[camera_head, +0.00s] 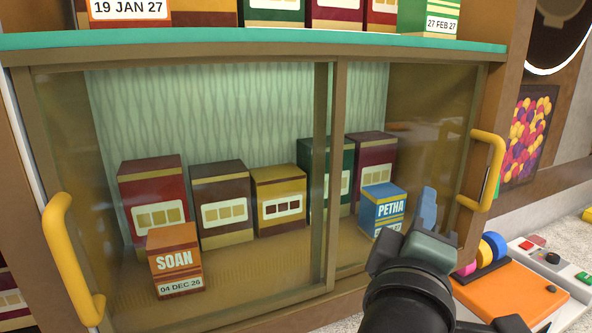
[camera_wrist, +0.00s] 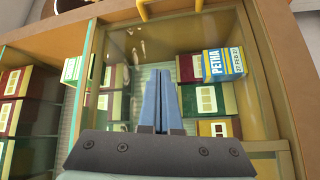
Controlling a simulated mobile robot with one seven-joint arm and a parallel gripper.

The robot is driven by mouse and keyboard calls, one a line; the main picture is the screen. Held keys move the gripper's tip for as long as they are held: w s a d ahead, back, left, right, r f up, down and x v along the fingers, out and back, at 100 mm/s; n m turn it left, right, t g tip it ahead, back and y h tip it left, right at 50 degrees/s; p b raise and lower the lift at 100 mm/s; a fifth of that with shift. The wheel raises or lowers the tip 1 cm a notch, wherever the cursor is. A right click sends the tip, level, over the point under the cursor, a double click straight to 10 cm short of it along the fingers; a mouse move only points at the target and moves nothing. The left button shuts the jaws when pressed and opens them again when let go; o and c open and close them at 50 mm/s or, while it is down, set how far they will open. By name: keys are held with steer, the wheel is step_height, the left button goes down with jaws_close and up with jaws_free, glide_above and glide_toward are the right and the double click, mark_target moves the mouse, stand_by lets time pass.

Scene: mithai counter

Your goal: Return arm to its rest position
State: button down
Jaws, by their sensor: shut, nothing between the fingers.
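My gripper (camera_head: 429,193) is in front of the lower right part of the glass cabinet (camera_head: 330,170). Its two blue fingers (camera_wrist: 160,78) are together with nothing between them in the wrist view. The PETHA box (camera_wrist: 224,62) shows right of the fingers in the wrist view. I cannot tell how far the fingertips are from the glass. My dark wrist rises from the bottom edge in the head view and hides part of the cabinet's lower edge.
The sliding glass doors have yellow handles at left (camera_head: 68,260) and right (camera_head: 485,170). An orange SOAN box (camera_head: 174,260) and several other boxes stand inside. More boxes stand on the teal top (camera_head: 250,40). An orange-topped machine (camera_head: 510,295) stands at lower right.

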steer(key=s+a+r+m+t+y+b, duration=0.1)
steer(key=s+a+r+m+t+y, duration=0.3)
steer(key=a+r, duration=0.4)
steer(key=s+a+r+m+t+y+b, duration=0.2)
steer(key=s+a+r+m+t+y, duration=0.3)
steer(key=a+r, duration=0.3)
steer(key=shift+s+a+t, duration=0.6)
steer(key=shift+s+t, duration=0.1)
steer(key=shift+s, duration=0.1)
steer(key=shift+a+f, duration=0.1)
